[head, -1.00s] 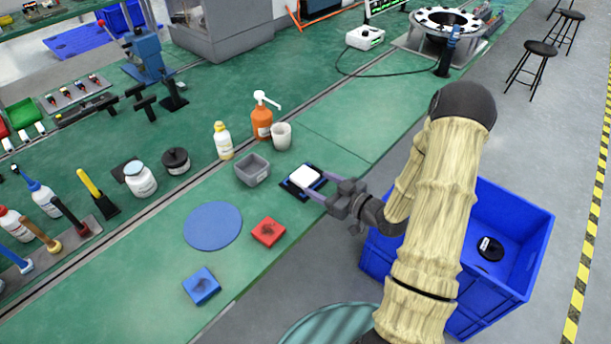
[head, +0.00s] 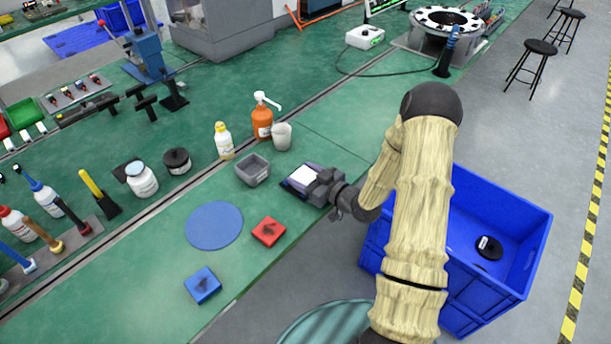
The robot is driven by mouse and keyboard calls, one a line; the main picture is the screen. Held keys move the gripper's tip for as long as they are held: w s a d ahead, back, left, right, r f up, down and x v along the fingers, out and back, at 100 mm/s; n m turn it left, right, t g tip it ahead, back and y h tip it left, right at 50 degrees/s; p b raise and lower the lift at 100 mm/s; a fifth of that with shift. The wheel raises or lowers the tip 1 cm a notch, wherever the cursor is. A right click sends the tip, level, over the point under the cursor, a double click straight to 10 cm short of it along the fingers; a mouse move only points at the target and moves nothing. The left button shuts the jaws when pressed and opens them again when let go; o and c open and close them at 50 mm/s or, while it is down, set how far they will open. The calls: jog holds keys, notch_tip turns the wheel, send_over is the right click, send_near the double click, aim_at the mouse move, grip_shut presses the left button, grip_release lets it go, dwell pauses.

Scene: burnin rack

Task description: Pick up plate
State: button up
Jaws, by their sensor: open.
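A small white square plate (head: 302,175) lies on a dark base with a blue edge (head: 287,186), near the front edge of the green bench. My gripper (head: 308,178) is open and low over it, reaching in from the right. Its body covers the right part of the plate and base. The fingers are hard to make out, and I cannot tell whether they touch the plate. A flat round blue disc (head: 214,226) lies on the bench to the left, apart from my gripper.
A grey bin (head: 253,171), a white cup (head: 282,136) and an orange pump bottle (head: 262,122) stand just behind. A red block (head: 268,232) and a blue block (head: 202,286) lie near the front edge. A large blue crate (head: 520,262) stands on the floor at right.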

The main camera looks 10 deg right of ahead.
dwell(0.4)
jog(key=c, duration=0.6)
jog(key=shift+r, duration=0.55)
jog(key=shift+s+d+r, duration=0.15)
jog(key=shift+s+d, duration=0.05)
jog(key=shift+d, duration=0.05)
jog(key=f+v, duration=0.1)
jog(key=v, duration=0.4)
jog(key=b+v, duration=0.1)
jog(key=v, duration=0.5)
jog(key=f+v, duration=0.1)
jog(key=v, duration=0.5)
jog(key=shift+s+d+f+b, duration=0.15)
jog(key=shift+s+f+b, duration=0.05)
jog(key=shift+s+b, duration=0.25)
